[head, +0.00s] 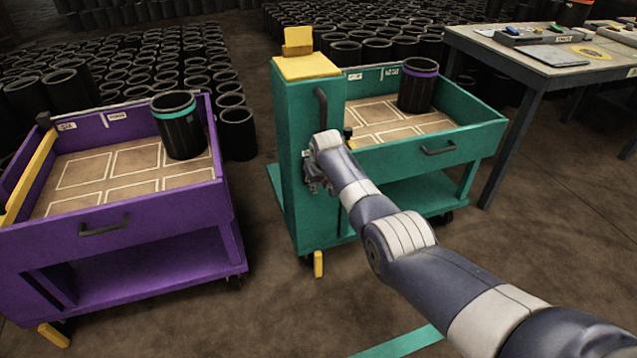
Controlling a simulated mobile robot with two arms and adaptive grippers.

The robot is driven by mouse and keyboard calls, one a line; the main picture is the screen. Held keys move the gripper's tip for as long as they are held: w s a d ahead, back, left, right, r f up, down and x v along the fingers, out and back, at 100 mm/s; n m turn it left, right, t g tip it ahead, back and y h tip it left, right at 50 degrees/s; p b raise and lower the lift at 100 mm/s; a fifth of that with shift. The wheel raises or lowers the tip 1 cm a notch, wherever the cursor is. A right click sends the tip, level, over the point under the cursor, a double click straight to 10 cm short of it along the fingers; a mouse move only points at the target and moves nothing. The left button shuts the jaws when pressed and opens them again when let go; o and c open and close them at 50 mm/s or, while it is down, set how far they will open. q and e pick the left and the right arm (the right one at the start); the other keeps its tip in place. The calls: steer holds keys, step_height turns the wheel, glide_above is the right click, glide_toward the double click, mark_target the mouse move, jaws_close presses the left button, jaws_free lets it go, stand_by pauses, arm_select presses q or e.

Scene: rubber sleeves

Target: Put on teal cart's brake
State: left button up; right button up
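The teal cart (295,165) stands in the middle, with a low-walled tray, a tall end panel and a lower shelf. A small yellow pedal (318,264) hangs down at its near bottom corner, close to the floor. A yellow flap (305,66) sits on top of its end panel. My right gripper (316,184) is in front of the end panel, below the dark handle (321,107) and well above the pedal. Its fingers are small and partly hidden by my wrist, so I cannot tell whether they are open or touch the cart. My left gripper is not in view.
A purple cart (130,235) stands at the left, holding a black sleeve with a teal band (178,128). A black sleeve with a purple band (418,84) stands in the teal cart. A workbench (520,65) is at the right. Open floor (270,320) lies in front.

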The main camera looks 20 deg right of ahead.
steer(key=shift+o, duration=0.3)
steer(key=v, duration=1.2)
steer(key=shift+w, duration=0.1)
stand_by(0.5)
